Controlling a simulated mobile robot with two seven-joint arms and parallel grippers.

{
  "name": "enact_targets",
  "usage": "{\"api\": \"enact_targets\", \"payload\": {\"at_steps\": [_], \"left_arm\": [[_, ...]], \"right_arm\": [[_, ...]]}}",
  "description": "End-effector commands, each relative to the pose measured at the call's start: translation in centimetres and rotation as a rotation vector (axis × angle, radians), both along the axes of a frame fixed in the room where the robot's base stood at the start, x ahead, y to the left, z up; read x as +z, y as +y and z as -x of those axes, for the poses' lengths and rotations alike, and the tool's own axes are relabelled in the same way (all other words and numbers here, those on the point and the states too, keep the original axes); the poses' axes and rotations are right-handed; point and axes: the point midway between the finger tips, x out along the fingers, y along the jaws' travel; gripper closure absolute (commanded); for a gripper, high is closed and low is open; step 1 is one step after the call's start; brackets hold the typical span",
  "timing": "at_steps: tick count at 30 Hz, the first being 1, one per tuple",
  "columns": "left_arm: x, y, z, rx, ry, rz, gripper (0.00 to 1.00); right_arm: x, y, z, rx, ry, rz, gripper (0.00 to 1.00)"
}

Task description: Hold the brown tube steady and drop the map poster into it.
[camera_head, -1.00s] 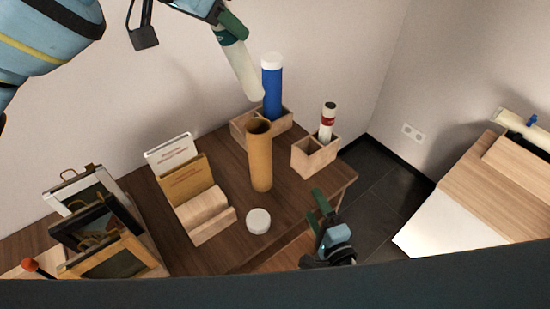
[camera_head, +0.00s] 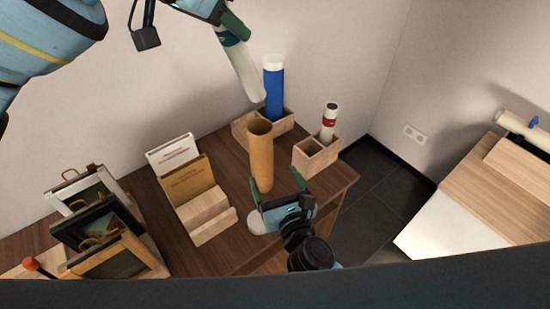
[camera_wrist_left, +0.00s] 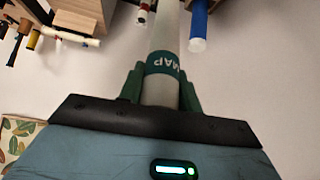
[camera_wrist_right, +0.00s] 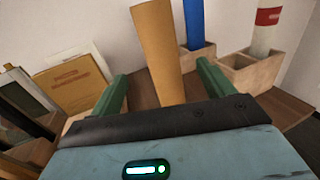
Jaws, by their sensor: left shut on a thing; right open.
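The brown tube (camera_head: 260,158) stands upright on the dark wooden table, its open top facing up. My left gripper (camera_head: 232,32) is shut on the rolled map poster (camera_head: 245,72), a pale roll with a green band, held tilted with its lower end above and near the tube's mouth. The band reads "MAP" in the left wrist view (camera_wrist_left: 165,62). My right gripper (camera_head: 276,190) is open low by the tube. In the right wrist view the tube (camera_wrist_right: 158,55) stands between and beyond the open fingers, and no contact shows.
A blue tube with a white cap (camera_head: 273,88) and a white tube with a red band (camera_head: 329,118) stand in wooden boxes behind. A card holder (camera_head: 205,215) and picture frames (camera_head: 100,235) are at left. A white round lid (camera_head: 262,222) is partly hidden by my right gripper.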

Motion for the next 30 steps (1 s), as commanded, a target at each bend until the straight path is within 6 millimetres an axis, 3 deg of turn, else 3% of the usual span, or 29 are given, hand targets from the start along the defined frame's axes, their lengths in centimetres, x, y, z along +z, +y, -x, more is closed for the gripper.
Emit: {"api": "enact_targets", "payload": {"at_steps": [8,21,30], "left_arm": [[0.0,0.0,0.0,0.0,-0.001,0.001,1.0],[0.0,0.0,0.0,0.0,-0.001,0.001,1.0],[0.0,0.0,0.0,0.0,-0.001,0.001,1.0]], "right_arm": [[0.1,0.6,-2.3,-0.001,-0.004,0.003,0.19],[0.1,2.6,-9.2,0.0,-0.003,0.004,0.19],[0.1,3.2,-11.4,-0.001,-0.003,0.004,0.19]]}}
